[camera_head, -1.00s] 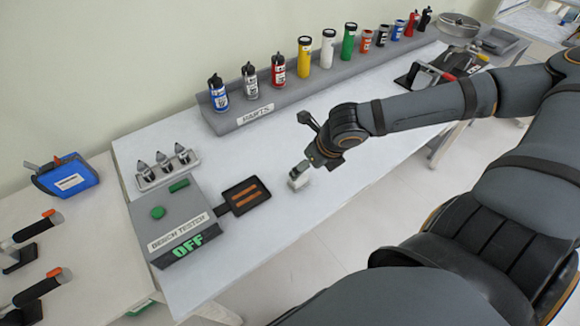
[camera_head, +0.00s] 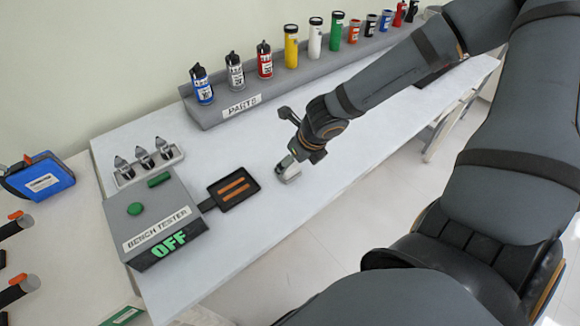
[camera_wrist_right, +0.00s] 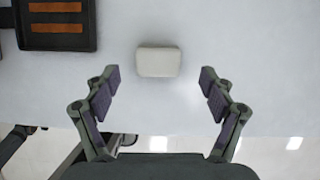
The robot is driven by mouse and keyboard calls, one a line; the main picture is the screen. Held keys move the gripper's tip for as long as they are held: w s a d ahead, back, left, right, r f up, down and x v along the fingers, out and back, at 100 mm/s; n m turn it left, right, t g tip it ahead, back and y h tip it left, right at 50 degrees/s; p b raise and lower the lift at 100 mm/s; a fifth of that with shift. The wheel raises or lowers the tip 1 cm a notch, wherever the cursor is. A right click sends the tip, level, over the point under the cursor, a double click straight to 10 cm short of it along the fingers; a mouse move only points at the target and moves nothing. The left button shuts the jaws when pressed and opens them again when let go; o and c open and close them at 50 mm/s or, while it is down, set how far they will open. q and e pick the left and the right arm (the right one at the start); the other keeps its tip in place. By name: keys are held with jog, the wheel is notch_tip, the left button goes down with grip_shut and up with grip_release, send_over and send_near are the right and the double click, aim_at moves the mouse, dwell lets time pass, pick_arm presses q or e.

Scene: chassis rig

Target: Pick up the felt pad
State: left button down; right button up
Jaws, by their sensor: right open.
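The felt pad (camera_wrist_right: 159,61), a small pale beige block with rounded corners, lies on the white bench top in the right wrist view. My right gripper (camera_wrist_right: 159,80) is open and empty. Its two dark fingers stand apart on either side of the pad's line, with the pad just beyond the fingertips and centred between them. In the head view my right gripper (camera_head: 287,170) is low over the bench, right of the black tray. A small pale shape shows at its fingertips there, but I cannot separate pad from fingers. My left gripper is not in view.
The black tray (camera_head: 213,196) with two orange-brown strips is joined to the grey bench tester (camera_head: 180,200), whose display reads OFF. A rack of bottles (camera_head: 225,113) labelled PARTS stands along the back. A small holder (camera_head: 174,153) with 3 pointed items sits behind the tester.

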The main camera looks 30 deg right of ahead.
aim_at(290, 167)
jog(key=b+x, duration=0.2)
jog(key=x, duration=0.2)
jog(key=shift+w+a+f+b, duration=0.1)
jog(key=shift+a+f+b, duration=0.1)
jog(key=shift+b, duration=0.15)
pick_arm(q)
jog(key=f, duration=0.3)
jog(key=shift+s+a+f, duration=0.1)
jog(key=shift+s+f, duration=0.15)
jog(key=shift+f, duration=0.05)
pick_arm(e)
jog(key=shift+d, duration=0.1)
jog(key=shift+r, duration=0.1)
jog(key=c, duration=1.2)
